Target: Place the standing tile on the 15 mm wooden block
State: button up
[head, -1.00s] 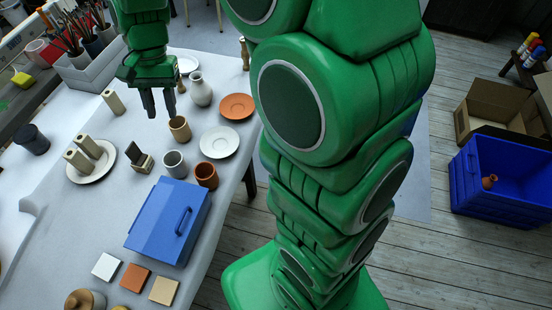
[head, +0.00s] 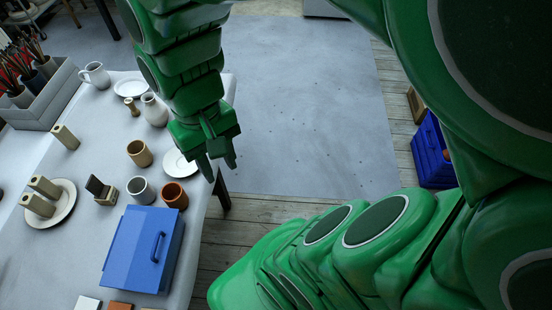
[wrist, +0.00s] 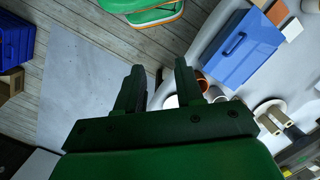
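A dark tile (head: 96,186) stands tilted in a small pale wooden block (head: 107,197) on the table in the head view. The block's thickness cannot be read. My gripper (head: 221,171) is well to the right of it, above the table's right edge near a white saucer. In the wrist view, the two fingers of my gripper (wrist: 158,88) are apart with nothing between them. The standing tile is not clearly seen in the wrist view.
A blue box (head: 140,250) with a handle stands in front of the tile. A grey cup (head: 141,190) and a terracotta cup (head: 174,196) are to its right. A plate (head: 65,194) with two beige blocks is to its left. A tan cup (head: 139,153) stands behind.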

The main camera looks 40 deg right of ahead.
jog(key=shift+n, duration=0.3)
jog(key=shift+s+d+f, duration=0.1)
jog(key=shift+s+d, duration=0.25)
jog(key=shift+s, duration=0.3)
jog(key=shift+s+d+f, duration=0.1)
jog(key=shift+s+d, duration=0.2)
jog(key=shift+s, duration=0.35)
jog(key=shift+s+d, duration=0.35)
jog(key=shift+s, duration=0.3)
